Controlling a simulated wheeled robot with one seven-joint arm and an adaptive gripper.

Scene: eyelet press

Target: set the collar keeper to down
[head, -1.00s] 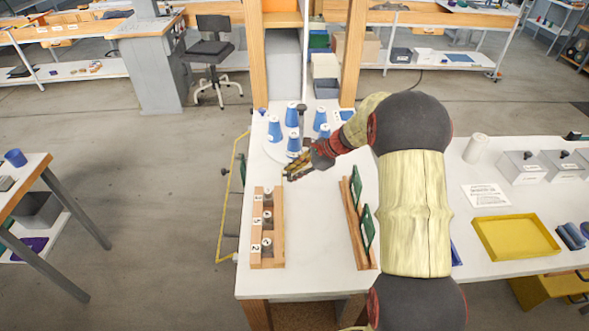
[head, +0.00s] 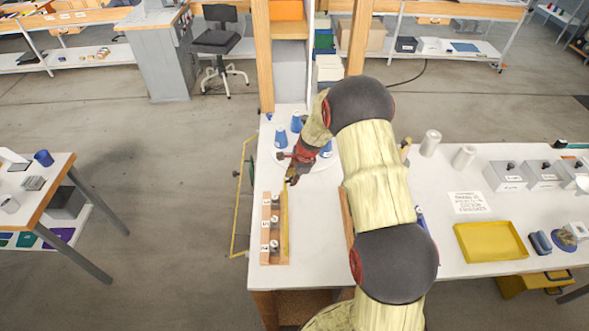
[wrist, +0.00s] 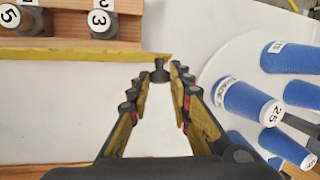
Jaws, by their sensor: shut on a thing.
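A long thin yellow bar (head: 284,222), which looks like the collar keeper, lies along the right side of the wooden rack (head: 264,250). In the wrist view the bar (wrist: 80,54) runs along the rack's near edge, and a dark knob (wrist: 160,74) shows at its right end. My gripper (head: 291,182) is at the far end of the bar. In the wrist view my gripper's (wrist: 160,80) fingertips are closed on the dark knob. The rack holds several grey collars (head: 274,245) with numbered tops. How the bar joins the rack is hidden.
Blue cups (head: 281,138) stand on a white round plate just beyond my gripper; they are close at right in the wrist view (wrist: 248,102). A yellow tray (head: 491,241) is on the right bench. The tabletop right of the rack is partly hidden by my arm.

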